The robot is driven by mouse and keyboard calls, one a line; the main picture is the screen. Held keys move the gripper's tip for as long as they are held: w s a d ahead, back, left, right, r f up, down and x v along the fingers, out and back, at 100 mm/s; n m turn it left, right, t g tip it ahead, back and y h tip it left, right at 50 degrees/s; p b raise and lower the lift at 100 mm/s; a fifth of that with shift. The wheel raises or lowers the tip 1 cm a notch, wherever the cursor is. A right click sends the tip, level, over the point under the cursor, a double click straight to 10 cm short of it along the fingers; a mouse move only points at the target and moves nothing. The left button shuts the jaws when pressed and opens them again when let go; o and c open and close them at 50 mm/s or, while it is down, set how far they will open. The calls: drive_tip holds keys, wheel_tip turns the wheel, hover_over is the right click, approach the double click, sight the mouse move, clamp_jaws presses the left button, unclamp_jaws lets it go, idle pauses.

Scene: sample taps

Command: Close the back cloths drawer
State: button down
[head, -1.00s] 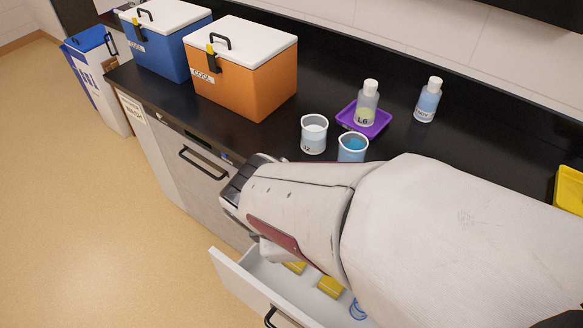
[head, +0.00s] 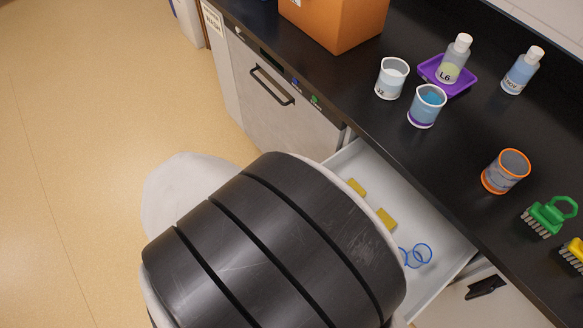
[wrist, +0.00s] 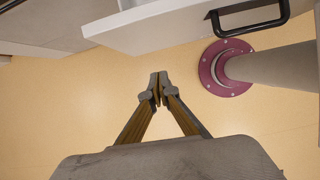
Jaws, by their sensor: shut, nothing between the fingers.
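The open drawer (head: 432,222) sticks out from under the black counter in the head view. Yellow pieces (head: 386,218) and blue rings (head: 416,256) lie inside it. My arm hides its front there. In the wrist view the white drawer front (wrist: 160,28) crosses the top, with its black handle (wrist: 250,24) at the upper right. My gripper (wrist: 155,78) is shut and empty. It points toward the drawer front, apart from it, with floor showing around the fingers. The head view does not show the gripper's fingers.
The black counter (head: 440,150) holds beakers, including a blue-filled one (head: 427,106), a purple tray (head: 464,86), an orange-rimmed cup (head: 505,172) and a green brush (head: 550,215). A closed front with a black handle (head: 271,86) is left of the drawer. The floor (head: 90,130) at left is clear.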

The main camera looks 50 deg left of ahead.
drive_tip(key=shift+s+d+f, duration=0.1)
drive_tip(key=shift+s+f, duration=0.15)
drive_tip(key=shift+s, duration=0.35)
drive_tip(key=w+f, duration=0.7)
drive_tip(key=f, duration=0.2)
drive_tip(key=shift+w, duration=0.4)
drive_tip(key=shift+w+f, duration=0.1)
idle(0.6)
drive_tip(key=w, duration=2.7)
drive_tip(key=shift+w, duration=0.3)
drive_tip(key=shift+w, duration=0.1)
